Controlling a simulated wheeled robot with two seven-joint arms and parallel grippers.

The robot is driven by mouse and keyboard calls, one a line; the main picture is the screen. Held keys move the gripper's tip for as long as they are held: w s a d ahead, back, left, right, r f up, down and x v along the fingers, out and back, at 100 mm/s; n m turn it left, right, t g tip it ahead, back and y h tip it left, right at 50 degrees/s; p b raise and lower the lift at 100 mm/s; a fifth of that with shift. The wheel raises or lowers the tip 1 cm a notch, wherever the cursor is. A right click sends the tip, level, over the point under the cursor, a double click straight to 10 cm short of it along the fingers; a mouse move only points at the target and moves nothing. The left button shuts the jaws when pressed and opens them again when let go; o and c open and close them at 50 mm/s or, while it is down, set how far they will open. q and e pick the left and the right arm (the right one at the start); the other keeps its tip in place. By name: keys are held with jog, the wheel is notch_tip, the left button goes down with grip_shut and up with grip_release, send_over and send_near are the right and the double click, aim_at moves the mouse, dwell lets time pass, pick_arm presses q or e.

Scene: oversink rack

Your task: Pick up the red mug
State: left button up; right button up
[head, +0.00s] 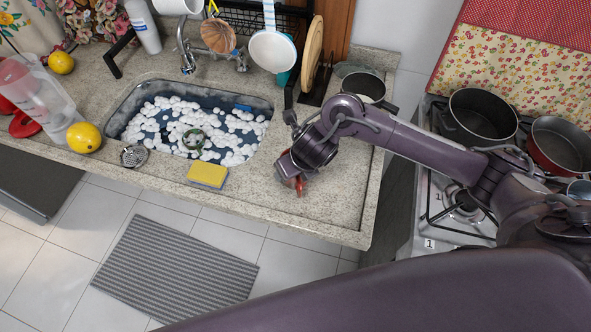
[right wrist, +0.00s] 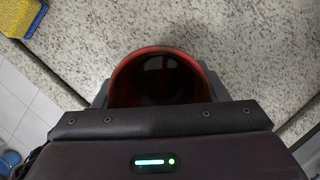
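The red mug (right wrist: 155,76) stands on the stone counter, its round open mouth facing the right wrist camera and its inside dark. In the head view only a small red part of the mug (head: 299,186) shows under my right gripper (head: 291,178), near the counter's front edge. In the right wrist view the grey fingers of my right gripper (right wrist: 156,92) lie on both sides of the mug, very close to its wall. I cannot tell whether they press on it. My left gripper is not in view.
A yellow sponge (head: 207,175) lies left of my right gripper, in front of the foam-filled sink (head: 150,102). A wooden board (head: 312,54) in a rack and a dark pot (head: 363,85) stand behind. The stove (head: 436,205) is to the right. Counter (head: 342,210) right of the mug is clear.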

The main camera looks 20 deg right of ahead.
jog(key=c, duration=0.5)
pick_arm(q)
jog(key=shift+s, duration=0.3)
pick_arm(e)
jog(key=shift+o, duration=0.2)
jog(key=shift+r, duration=0.1)
